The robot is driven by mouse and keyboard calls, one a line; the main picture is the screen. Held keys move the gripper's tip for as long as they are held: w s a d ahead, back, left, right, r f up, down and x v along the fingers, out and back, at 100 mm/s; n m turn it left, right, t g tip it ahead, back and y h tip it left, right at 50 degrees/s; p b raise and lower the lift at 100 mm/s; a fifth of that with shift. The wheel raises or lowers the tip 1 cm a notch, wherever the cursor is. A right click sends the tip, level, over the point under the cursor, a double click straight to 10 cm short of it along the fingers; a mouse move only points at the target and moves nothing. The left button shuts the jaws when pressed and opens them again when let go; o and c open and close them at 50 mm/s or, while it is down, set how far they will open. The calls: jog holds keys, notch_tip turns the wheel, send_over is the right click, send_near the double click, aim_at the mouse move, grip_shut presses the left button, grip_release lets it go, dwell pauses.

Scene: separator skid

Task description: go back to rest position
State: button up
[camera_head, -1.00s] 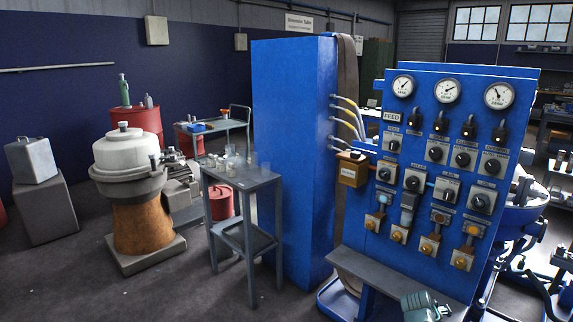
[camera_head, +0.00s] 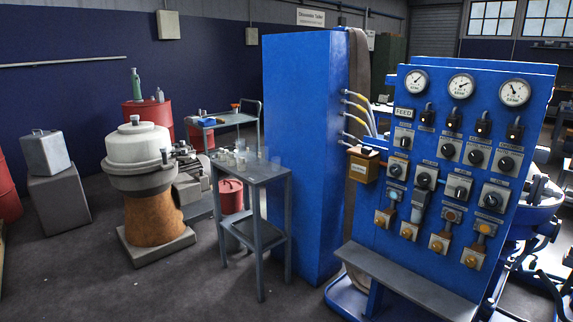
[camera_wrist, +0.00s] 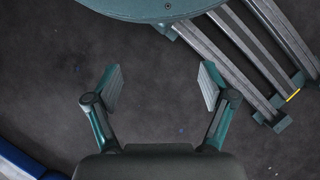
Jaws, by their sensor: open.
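My gripper (camera_wrist: 160,88) shows in the wrist view with its two fingers spread wide and nothing between them. It hangs over dark bare floor. My gripper is not visible in the head view now. The blue control panel (camera_head: 446,160), with gauges, switches and orange buttons, stands at the right of the head view. A grey shelf (camera_head: 405,280) runs along its lower front.
A tall blue cabinet (camera_head: 303,160) stands left of the panel. A grey trolley (camera_head: 256,178) holds small glassware. A white-topped separator (camera_head: 138,145) on an orange-brown base stands further left, near a red drum (camera_head: 150,112). The floor (camera_head: 130,290) at front left is clear.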

jog(key=s+a+f+n+g+p, duration=0.1)
jog(key=s+a+f+g, duration=0.1)
jog(key=s, duration=0.6)
notch_tip(320, 180, up, 13)
jog(key=p, duration=1.2)
jog(key=shift+w, duration=0.35)
jog(key=shift+f, duration=0.15)
dwell(3.0)
